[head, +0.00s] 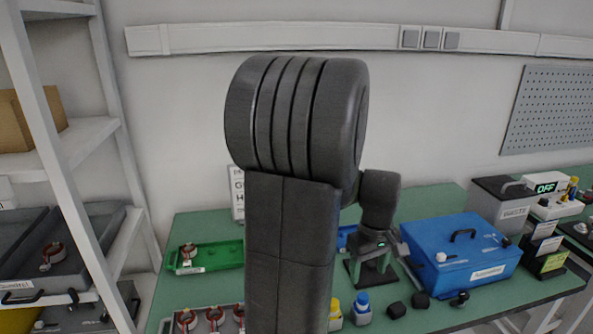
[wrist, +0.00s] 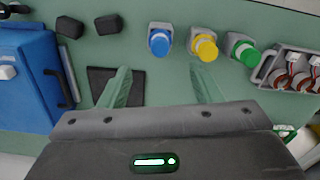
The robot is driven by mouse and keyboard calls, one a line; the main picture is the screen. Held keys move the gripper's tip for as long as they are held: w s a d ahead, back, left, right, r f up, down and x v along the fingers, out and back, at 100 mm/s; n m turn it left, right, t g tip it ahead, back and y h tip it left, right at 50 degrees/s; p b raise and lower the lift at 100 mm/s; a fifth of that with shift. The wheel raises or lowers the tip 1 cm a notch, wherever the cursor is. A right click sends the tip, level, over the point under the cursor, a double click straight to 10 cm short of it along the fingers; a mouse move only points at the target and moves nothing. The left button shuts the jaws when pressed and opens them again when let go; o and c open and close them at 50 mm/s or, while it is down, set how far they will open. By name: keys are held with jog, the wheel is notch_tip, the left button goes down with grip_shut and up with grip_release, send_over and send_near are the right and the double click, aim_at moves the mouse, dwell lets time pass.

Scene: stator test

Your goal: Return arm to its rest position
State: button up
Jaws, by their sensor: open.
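My gripper (wrist: 160,84) is open in the wrist view, with its two fingers apart. Only bare green table shows between the fingertips, so it holds nothing. In the head view my dark arm rises in front of the table and bends down behind its upper link. The wrist end hangs over the table left of the blue box (head: 462,252). A black square plate (wrist: 128,93) lies below, partly behind the left finger in the wrist view. My arm hides the middle of the table in the head view.
Blue, yellow and green capped bottles (wrist: 159,40) stand in a row beyond the fingers. Black blocks (wrist: 108,26) lie near the blue box. A grey tray of stators (wrist: 292,70) is at the right. A green tray (head: 212,256) and shelf (head: 75,135) are left of my arm.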

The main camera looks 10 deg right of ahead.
aim_at(364, 295)
notch_tip(364, 295, down, 11)
jog(key=shift+b, duration=0.55)
jog(key=shift+r+p, duration=0.65)
jog(key=shift+r, duration=0.6)
jog(key=shift+f, duration=0.1)
